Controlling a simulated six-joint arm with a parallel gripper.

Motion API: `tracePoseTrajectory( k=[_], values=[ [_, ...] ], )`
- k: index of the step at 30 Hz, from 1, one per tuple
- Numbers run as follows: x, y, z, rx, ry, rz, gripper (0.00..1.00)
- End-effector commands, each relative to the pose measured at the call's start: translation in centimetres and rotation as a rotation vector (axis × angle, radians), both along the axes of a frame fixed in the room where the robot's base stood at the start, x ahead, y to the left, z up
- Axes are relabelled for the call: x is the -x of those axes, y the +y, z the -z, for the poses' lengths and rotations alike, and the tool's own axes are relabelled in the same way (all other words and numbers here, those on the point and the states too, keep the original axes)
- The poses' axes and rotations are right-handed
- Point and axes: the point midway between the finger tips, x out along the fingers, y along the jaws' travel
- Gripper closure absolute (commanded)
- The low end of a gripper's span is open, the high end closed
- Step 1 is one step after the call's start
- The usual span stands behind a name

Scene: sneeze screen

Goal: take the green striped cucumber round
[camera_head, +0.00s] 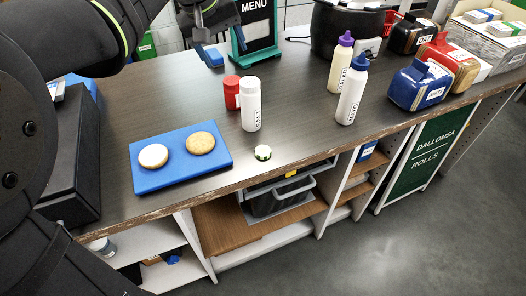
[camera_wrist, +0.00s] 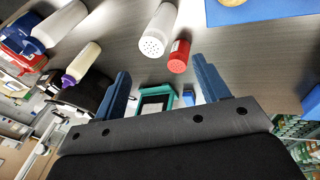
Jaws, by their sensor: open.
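The green striped cucumber round (camera_head: 263,152) is a small pale disc with a dark green striped edge. It lies on the dark wooden counter (camera_head: 300,110) near its front edge, right of the blue board. It does not show in the wrist view. My gripper (camera_head: 210,55) is towards the back of the counter, well behind the round and apart from it. In the wrist view its two blue fingers (camera_wrist: 163,85) are spread wide with nothing held between them.
The blue board (camera_head: 180,183) carries two round bread pieces. A white salt shaker (camera_head: 250,104) and a red shaker (camera_head: 231,92) stand behind the round. Two squeeze bottles (camera_head: 351,92) stand further right. A menu stand (camera_head: 256,30) is at the back.

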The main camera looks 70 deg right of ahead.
Motion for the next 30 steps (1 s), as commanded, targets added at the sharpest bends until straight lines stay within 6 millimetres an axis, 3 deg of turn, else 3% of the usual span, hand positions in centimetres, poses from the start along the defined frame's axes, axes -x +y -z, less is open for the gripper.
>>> tracePoseTrajectory(
  k=[6,12,17,30],
  values=[
    [5.6,-1.2,6.2,-0.163,-0.144,0.450,0.32],
    [9.0,-1.2,9.8,-0.269,-0.230,0.771,0.32],
    [9.5,-1.1,11.5,-0.292,-0.243,0.836,0.32],
    [9.5,-1.0,20.5,-0.291,-0.241,0.831,0.32]
  ],
)
